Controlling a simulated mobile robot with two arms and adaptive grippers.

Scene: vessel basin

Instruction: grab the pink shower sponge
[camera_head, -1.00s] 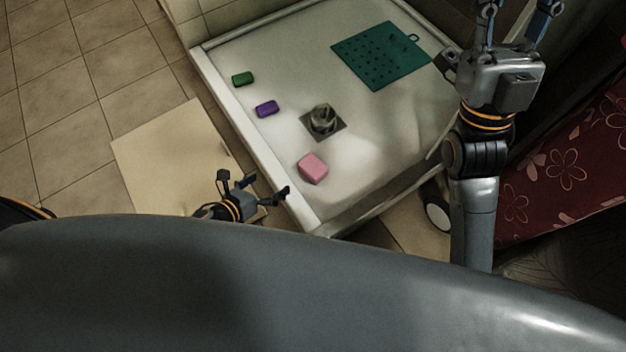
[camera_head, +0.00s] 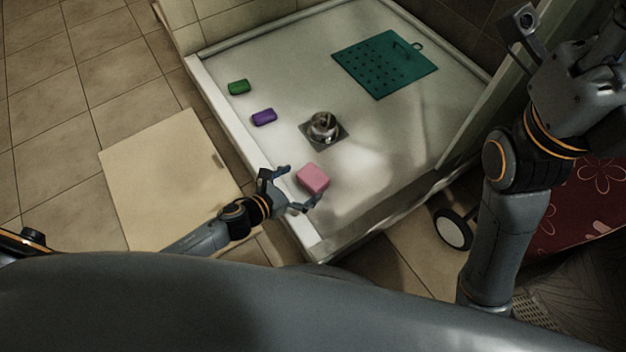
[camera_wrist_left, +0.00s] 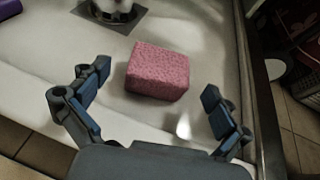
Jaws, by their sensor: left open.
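The pink sponge (camera_head: 313,179) is a block lying on the floor of the white shower basin, near its front left rim. My left gripper (camera_head: 301,188) is open beside it, over the basin rim, with its fingers pointing at the sponge. In the left wrist view the sponge (camera_wrist_left: 157,71) lies ahead of and between the two spread fingers of the gripper (camera_wrist_left: 153,98), and I see no grip on it. My right arm is raised at the right of the head view; its fingers are out of the frame or cut off at the edge.
The white basin (camera_head: 222,108) also holds a drain fitting (camera_head: 323,128), a purple block (camera_head: 264,117), a green block (camera_head: 238,87) and a teal perforated mat (camera_head: 385,62). A beige mat (camera_head: 165,175) lies on the tiles at left. A wheel (camera_head: 453,229) stands near the basin's right corner.

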